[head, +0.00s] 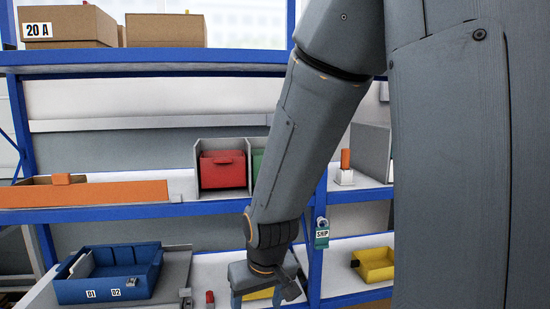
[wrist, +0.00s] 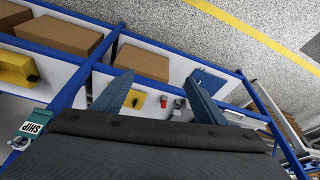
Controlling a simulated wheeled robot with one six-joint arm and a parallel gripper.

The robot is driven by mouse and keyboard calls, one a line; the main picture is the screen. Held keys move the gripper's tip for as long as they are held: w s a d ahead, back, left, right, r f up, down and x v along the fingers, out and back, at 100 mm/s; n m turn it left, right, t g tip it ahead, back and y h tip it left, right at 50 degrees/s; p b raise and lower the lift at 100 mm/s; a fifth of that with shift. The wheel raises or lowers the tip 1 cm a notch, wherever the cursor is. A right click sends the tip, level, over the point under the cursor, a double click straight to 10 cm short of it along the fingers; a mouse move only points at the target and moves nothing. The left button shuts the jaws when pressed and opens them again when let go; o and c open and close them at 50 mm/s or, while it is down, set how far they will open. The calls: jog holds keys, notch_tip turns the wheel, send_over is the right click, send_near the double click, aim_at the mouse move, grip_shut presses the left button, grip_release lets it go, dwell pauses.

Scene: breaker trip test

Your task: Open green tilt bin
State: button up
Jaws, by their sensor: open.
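The green tilt bin (head: 257,162) shows only as a narrow strip in the head view, in the grey housing on the middle shelf, right of the red bin. My arm hides most of it, and I cannot tell how far it is tilted. My gripper (head: 264,292) hangs low in front of the bottom shelf, below the green bin and apart from it. In the wrist view my gripper (wrist: 160,78) is open, with nothing between its two fingers. The green bin cannot be made out in the wrist view.
A red bin (head: 223,169) sits beside the green one. A blue bin (head: 108,273) and a yellow bin (head: 375,264) stand on the bottom shelf. A SHIP tag (head: 322,238) hangs on the blue upright. An orange-fronted tray (head: 85,194) lies left on the middle shelf.

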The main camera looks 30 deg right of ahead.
jog(key=w+d+r+m+t+h+p, duration=0.1)
jog(key=w+d+r+t, duration=0.25)
jog(key=w+r, duration=0.2)
jog(key=w+d+r+t+h, duration=0.1)
jog(key=w+d+r+t, duration=0.3)
jog(key=w, duration=0.3)
jog(key=w+d+r+m+t+h, duration=0.1)
jog(key=w+d+r+t, duration=0.15)
jog(key=r, duration=0.35)
jog(key=w+d+r+t+h+p, duration=0.1)
jog(key=d+r+t, duration=0.15)
jog(key=r, duration=0.25)
jog(key=w+d+r+m+t+h, duration=0.1)
jog(key=d+r, duration=0.3)
jog(key=r, duration=0.2)
jog(key=p+x, duration=0.1)
jog(key=x, duration=0.6)
jog(key=shift+w+a+p, duration=0.25)
jog(key=shift+w+p, duration=0.15)
jog(key=shift+w, duration=0.05)
jog(key=shift+f, duration=0.1)
jog(key=shift+c, duration=0.2)
jog(key=c, duration=1.5)
